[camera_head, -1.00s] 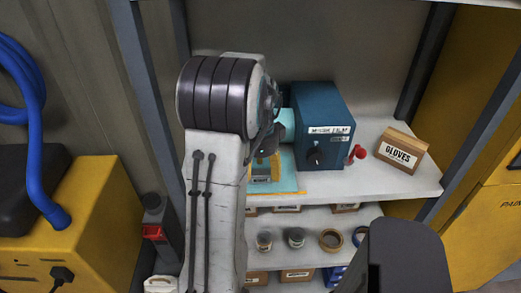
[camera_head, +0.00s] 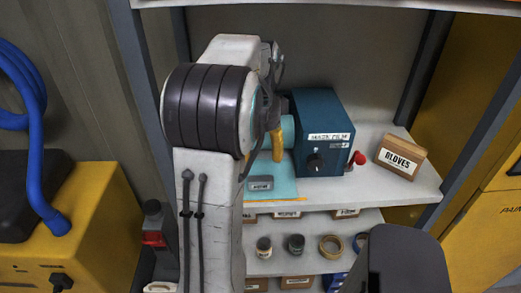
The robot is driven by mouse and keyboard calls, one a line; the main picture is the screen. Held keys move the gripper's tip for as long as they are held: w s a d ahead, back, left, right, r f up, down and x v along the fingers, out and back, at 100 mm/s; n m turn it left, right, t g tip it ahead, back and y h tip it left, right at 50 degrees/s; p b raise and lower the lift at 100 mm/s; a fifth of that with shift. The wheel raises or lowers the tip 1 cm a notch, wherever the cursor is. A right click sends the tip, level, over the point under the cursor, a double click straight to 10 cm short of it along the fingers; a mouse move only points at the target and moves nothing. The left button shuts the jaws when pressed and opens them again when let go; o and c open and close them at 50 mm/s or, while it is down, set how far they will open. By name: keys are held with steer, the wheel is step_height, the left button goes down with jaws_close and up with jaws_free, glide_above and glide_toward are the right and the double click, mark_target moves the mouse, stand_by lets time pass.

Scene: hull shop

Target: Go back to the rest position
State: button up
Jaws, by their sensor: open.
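My arm rises in the middle-left of the head view and bends over toward the shelf. My gripper (camera_head: 277,147) is partly hidden behind the arm; a yellow finger shows above the teal mat, just left of the blue machine. The gripper is open and stands apart from the small grey labelled block (camera_head: 260,184), which lies on the teal mat (camera_head: 285,186) near the shelf's front edge.
The blue machine (camera_head: 322,125), labelled "MASK FILM", has a dark knob and a red handle (camera_head: 360,158) at its right. A "GLOVES" box (camera_head: 400,157) sits further right. Jars and tape rolls (camera_head: 331,247) stand on the lower shelf. Shelf posts flank the arm.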

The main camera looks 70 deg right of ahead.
steer(key=shift+n, duration=0.3)
stand_by(0.4)
steer(key=f+n, duration=0.1)
steer(key=n, duration=0.2)
steer(key=a+f+n, duration=0.1)
steer(key=f+n, duration=0.1)
steer(key=n, duration=0.2)
steer(key=f+n, duration=0.1)
steer(key=n, duration=0.2)
steer(key=shift+a+f+n, duration=0.15)
steer(key=shift+f+n, duration=0.1)
steer(key=shift+n, duration=0.05)
steer(key=w+a+r+n+t, duration=0.1)
steer(key=w+a+n, duration=0.3)
steer(key=a+n, duration=0.3)
steer(key=w+a+r+n+t, duration=0.1)
steer(key=w+a+n, duration=0.4)
steer(key=a, duration=1.2)
steer(key=w+a+r+n+t, duration=0.2)
steer(key=w+a+n, duration=0.3)
steer(key=a+n, duration=0.4)
steer(key=shift+a, duration=1.75)
